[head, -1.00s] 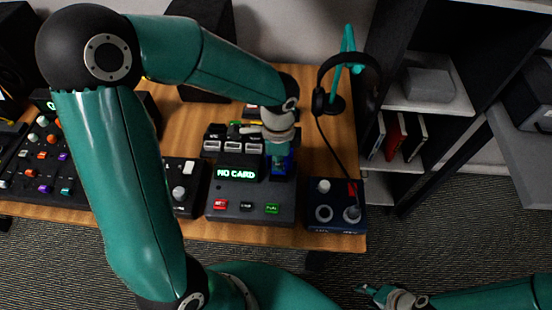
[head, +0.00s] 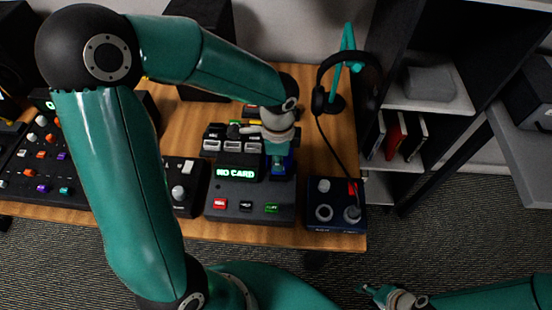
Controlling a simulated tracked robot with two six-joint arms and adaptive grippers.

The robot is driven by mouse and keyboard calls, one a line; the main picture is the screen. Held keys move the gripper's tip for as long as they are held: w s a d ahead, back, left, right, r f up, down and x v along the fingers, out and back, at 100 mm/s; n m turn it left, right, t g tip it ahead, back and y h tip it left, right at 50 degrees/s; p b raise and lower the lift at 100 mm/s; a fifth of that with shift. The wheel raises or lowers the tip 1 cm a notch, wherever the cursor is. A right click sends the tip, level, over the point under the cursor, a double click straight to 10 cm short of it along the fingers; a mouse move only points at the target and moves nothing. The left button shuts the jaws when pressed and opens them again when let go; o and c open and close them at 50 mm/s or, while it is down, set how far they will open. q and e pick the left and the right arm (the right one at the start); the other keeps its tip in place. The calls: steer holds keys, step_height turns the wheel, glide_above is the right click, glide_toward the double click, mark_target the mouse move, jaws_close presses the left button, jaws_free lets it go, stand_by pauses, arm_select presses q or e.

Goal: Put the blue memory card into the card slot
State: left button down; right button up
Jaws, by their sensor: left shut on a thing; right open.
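The card device (head: 250,209) stands on the desk, and its lit display (head: 236,174) reads "NO CARD". My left gripper (head: 279,160) points down over the right rear part of the device and is shut on the blue memory card (head: 283,166). Only a little of the blue card shows beside the fingers. The card slot is hidden under the gripper, so I cannot tell whether the card touches it. My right gripper (head: 372,293) is open and empty at the lower right, over the floor, away from the desk.
A dark blue box with knobs (head: 335,206) and a headphone stand (head: 347,62) are right of the device. A small knob unit (head: 182,188) and a mixer (head: 42,165) are to the left. Bare wood (head: 312,155) shows on the right.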

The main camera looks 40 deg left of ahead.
arm_select(q)
steer(key=shift+f+b, duration=0.9)
steer(key=shift+f, duration=0.2)
stand_by(0.4)
stand_by(0.3)
steer(key=c, duration=1.2)
jaws_free()
steer(key=shift+r, duration=0.1)
steer(key=shift+c, duration=0.9)
steer(key=shift+o, duration=1.1)
steer(key=shift+w, duration=0.1)
steer(key=shift+r, duration=0.1)
